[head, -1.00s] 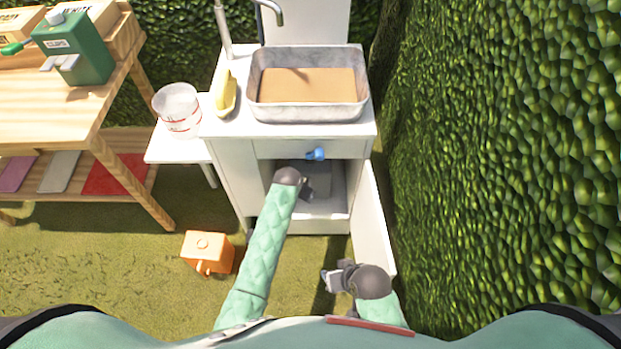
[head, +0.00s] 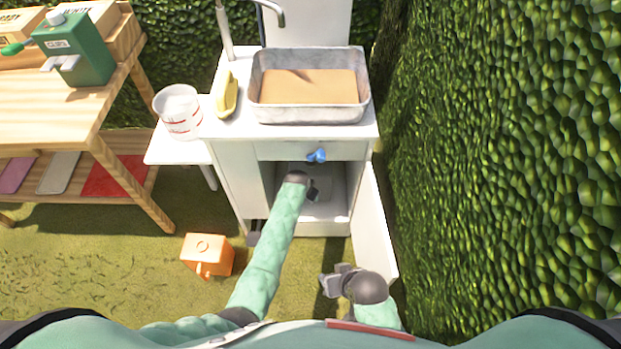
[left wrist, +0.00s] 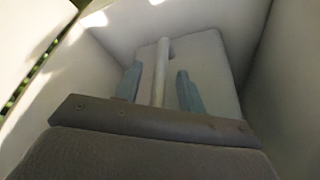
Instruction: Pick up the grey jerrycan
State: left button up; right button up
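The grey jerrycan (left wrist: 208,62) stands inside the cabinet, with its pale bar-like handle (left wrist: 160,70) facing the left wrist camera. My left gripper (left wrist: 159,88) is open, with one finger on each side of the handle and visible gaps between. In the head view my left gripper (head: 313,192) reaches into the open cabinet and the jerrycan (head: 322,183) is mostly in shadow behind it. My right gripper (head: 331,284) is outside, low and near my body, beside the open door; its finger opening is unclear.
The white cabinet (head: 232,185) has its door (head: 372,225) swung open on the right. A metal basin (head: 310,115) sits on top. An orange jerrycan (head: 207,255) lies on the grass at left. A hedge (head: 500,150) closes off the right side.

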pick_arm(q)
jog(key=shift+c, duration=0.2)
grip_shut()
dwell(1.2)
jog(key=shift+w, duration=0.15)
